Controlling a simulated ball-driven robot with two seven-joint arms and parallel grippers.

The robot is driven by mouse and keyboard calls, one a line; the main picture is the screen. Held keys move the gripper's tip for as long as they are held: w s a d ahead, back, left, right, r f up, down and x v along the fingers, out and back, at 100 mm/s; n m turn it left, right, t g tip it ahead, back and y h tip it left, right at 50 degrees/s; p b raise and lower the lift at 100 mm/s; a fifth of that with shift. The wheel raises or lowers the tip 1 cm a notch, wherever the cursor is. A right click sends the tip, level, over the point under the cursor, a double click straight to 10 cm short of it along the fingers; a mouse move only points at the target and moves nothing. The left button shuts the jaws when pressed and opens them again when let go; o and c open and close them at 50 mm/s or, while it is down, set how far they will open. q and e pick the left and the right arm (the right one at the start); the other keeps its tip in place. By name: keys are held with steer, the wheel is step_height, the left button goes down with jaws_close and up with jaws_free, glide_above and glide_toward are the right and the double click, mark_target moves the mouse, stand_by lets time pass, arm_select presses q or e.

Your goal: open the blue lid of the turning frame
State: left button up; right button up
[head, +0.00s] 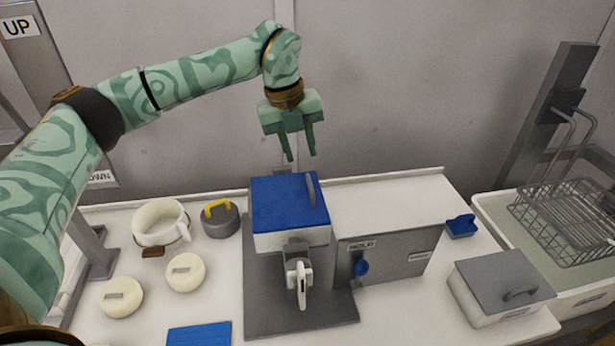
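The turning frame (293,240) stands on a dark grey plate in the middle of the table. Its blue lid (284,203) lies flat on top of the white box and looks shut. A grey upright handle (311,189) stands at the lid's right edge. My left gripper (301,157) hangs above and behind the lid, pointing down, with its two fingers apart and nothing between them. It looks clear of the lid. My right gripper is not in view.
A white crank (299,283) sticks out at the front. A grey panel marked HOLD (397,257) with a blue knob stands to the right. A white pot (161,224), a grey weight (221,219) and two cream discs are left. A grey-lidded box (500,284) and a wire basket (572,215) are right.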

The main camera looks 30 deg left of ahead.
mark_target(309, 182)
arm_select(q)
steer(key=f, duration=0.2)
steer(key=d+f, duration=0.1)
steer(key=f, duration=0.2)
steer(key=w+f, duration=0.1)
steer(key=f, duration=0.1)
steer(key=shift+d+f+b, duration=0.2)
steer(key=shift+f+b, duration=0.05)
steer(key=shift+b, duration=0.05)
steer(key=shift+s, duration=0.1)
steer(key=shift+c, duration=0.2)
jaws_close()
